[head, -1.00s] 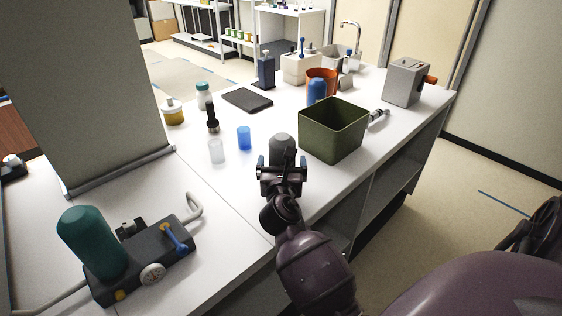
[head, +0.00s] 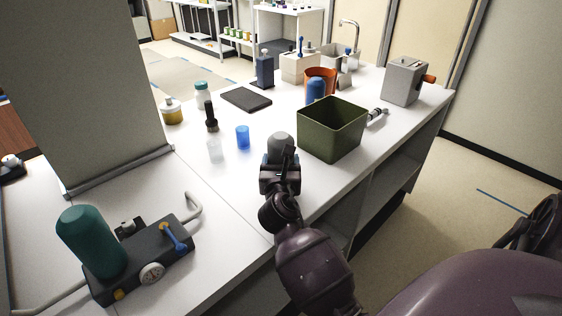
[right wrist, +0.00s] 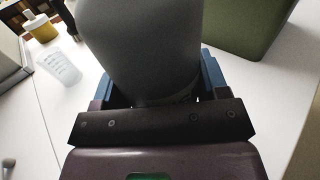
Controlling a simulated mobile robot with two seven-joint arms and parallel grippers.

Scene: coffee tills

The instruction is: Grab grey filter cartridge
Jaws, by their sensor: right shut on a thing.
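The grey filter cartridge (head: 281,142) stands upright on the white counter in the head view, left of the green bin. It fills the upper middle of the right wrist view (right wrist: 140,45). My right gripper (head: 280,160) is at the cartridge, its blue-lined fingers on both sides and shut on it. The fingers also show in the right wrist view (right wrist: 155,90). The lower part of the cartridge is hidden behind the gripper. My left gripper is not in view.
The open green bin (head: 312,142) stands close to the right. A blue cup (head: 243,137) and a clear cup (head: 215,149) stand to the left. A black device with a teal cylinder (head: 90,241) is at the front left. The counter (head: 205,180) between is bare.

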